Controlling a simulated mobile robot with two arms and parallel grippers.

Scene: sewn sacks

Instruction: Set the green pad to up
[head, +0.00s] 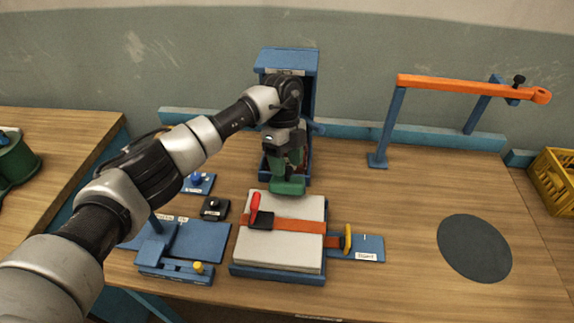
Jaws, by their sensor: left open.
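The green pad (288,187) is in the middle of the head view, in front of the tall blue stand (287,58) and just behind the white sack (285,210). My left arm reaches in from the left, and my left gripper (287,158) is pointed down directly over the pad. Its jaws are open, at or around the green part above the pad. The wrist hides much of the stand and the pad's upper part, so I cannot tell whether the jaws touch it. My right gripper is out of view.
The sack lies on a blue base under an orange strap (300,225) with a red handle (255,207). Blue fixtures (203,241) stand left of it. An orange bar (455,86) spans the back right. The table around the dark disc (474,248) is clear.

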